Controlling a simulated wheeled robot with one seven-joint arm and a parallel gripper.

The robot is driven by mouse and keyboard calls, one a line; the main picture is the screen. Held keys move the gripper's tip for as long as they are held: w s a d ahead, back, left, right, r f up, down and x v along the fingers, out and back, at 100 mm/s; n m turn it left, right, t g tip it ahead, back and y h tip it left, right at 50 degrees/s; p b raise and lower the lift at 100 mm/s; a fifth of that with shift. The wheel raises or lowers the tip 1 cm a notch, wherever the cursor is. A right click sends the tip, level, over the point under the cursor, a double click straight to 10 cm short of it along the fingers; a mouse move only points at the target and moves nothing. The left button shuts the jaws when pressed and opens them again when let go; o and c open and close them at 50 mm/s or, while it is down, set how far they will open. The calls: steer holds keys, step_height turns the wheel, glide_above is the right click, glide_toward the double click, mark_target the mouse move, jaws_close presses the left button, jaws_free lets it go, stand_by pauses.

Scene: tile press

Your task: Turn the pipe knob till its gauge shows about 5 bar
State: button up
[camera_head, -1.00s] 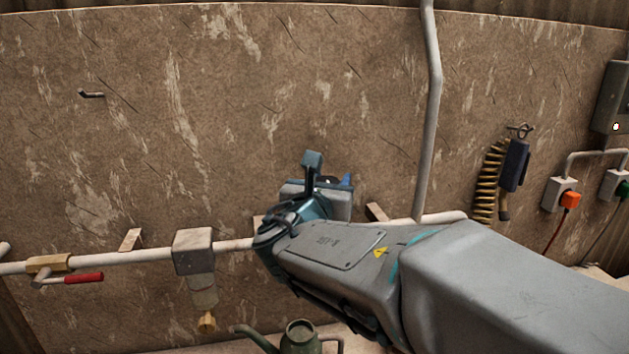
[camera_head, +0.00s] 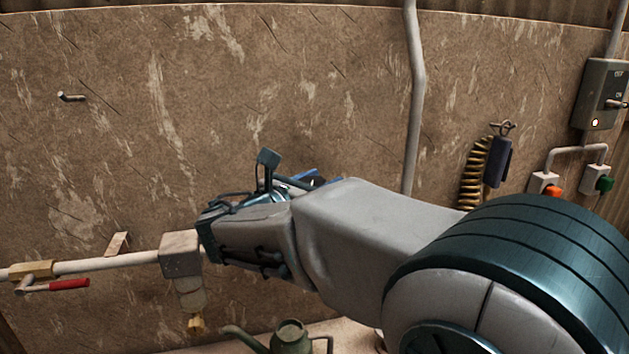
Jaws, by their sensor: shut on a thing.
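My gripper (camera_head: 300,183) is at the wall, just above the line of the pale pipe (camera_head: 105,264), at the far end of my arm. My wrist and forearm cover most of it, and its fingertips are hidden. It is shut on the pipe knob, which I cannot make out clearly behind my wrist. A small blue part (camera_head: 312,177) shows beside the gripper; I cannot tell what it belongs to. The gauge is hidden, so I cannot read its pressure.
A valve with a red lever (camera_head: 68,284) and a filter block (camera_head: 180,254) sit on the pipe at left. A green watering can (camera_head: 291,337) stands below. A brush (camera_head: 473,175), sockets and a switch box (camera_head: 603,93) are at right. The upper wall is mostly clear.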

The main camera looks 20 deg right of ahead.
steer(key=o, duration=1)
steer(key=b+v, duration=0.2)
steer(key=v, duration=1.1)
steer(key=shift+s+a+b, duration=0.25)
steer(key=shift+a+b, duration=0.1)
steer(key=shift+b, duration=0.05)
